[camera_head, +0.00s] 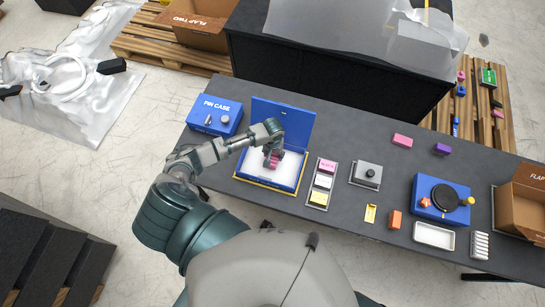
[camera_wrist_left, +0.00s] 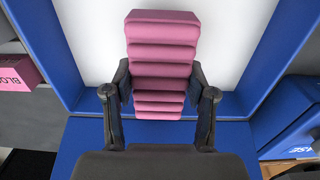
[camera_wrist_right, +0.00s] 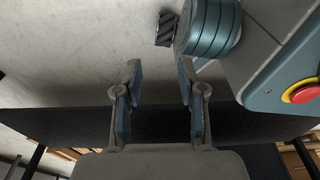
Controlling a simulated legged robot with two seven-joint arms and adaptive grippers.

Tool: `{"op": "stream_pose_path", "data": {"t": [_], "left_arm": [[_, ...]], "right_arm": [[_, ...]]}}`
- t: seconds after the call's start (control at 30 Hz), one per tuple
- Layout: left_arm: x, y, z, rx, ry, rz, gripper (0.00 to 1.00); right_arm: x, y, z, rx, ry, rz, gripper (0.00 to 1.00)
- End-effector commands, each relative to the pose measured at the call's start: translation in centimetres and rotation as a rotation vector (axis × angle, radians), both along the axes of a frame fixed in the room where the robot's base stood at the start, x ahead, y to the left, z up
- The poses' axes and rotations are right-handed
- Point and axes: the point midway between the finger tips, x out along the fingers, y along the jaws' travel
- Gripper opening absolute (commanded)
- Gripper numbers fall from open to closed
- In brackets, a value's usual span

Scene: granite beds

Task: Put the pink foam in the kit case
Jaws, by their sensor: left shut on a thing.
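The pink foam (camera_wrist_left: 163,45) is a ribbed pink block. My left gripper (camera_wrist_left: 160,85) is shut on it, with one finger on each side. In the head view the pink foam (camera_head: 274,159) is partly hidden by my left gripper (camera_head: 272,148) and is over the open blue case (camera_head: 256,170) with a white interior and raised lid. I take this as the kit case. I cannot tell whether the foam touches the case floor. My right gripper (camera_wrist_right: 159,80) shows only in the right wrist view, with its fingers apart and nothing between them.
A closed blue PIN CASE (camera_head: 216,113) stands to the left of the open case. A tray with labelled blocks (camera_head: 321,181) is close on the right. Further right are a grey block (camera_head: 366,173), a blue fixture (camera_head: 428,206) and a white tray (camera_head: 434,236).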

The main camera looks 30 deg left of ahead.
Motion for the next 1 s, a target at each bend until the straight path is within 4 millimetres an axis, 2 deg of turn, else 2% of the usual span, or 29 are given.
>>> {"op": "stream_pose_path", "data": {"t": [0.1, 0.17, 0.4, 0.43, 0.5, 0.53, 0.87, 0.97, 1.0], "left_arm": [[-0.1, 0.2, -2.2, -0.001, 0.005, 0.0, 0.37], [-0.1, 0.2, -2.9, -0.002, 0.004, 0.0, 0.37], [-0.1, 0.2, -3.2, 0.0, 0.002, -0.001, 0.37], [-0.1, 0.2, -3.1, 0.0, 0.002, -0.001, 0.59], [-0.1, 0.2, -3.1, 0.0, 0.002, -0.001, 0.76], [-0.1, 0.1, -3.1, 0.0, 0.002, -0.001, 0.81], [-0.1, 0.2, -2.9, -0.001, 0.001, -0.001, 0.81], [0.0, 0.2, -1.9, -0.002, 0.0, -0.002, 0.81], [0.0, 0.2, -1.3, -0.001, 0.0, -0.002, 0.81]], "right_arm": [[1.2, 0.4, 0.4, 0.0, -0.008, -0.002, 0.4], [1.6, 0.5, 0.7, 0.0, -0.009, -0.003, 0.4], [1.8, 0.5, 1.0, 0.0, -0.008, -0.003, 0.4], [1.8, 0.5, 1.0, 0.0, -0.008, -0.003, 0.4], [1.8, 0.5, 0.9, 0.001, -0.008, -0.003, 0.4], [1.8, 0.5, 0.9, 0.001, -0.008, -0.003, 0.4], [1.9, 0.4, 1.0, 0.0, -0.009, -0.002, 0.4], [1.8, 0.4, 1.0, 0.0, -0.014, -0.001, 0.4], [1.0, 0.3, 0.6, -0.001, -0.004, -0.002, 0.4]]}}
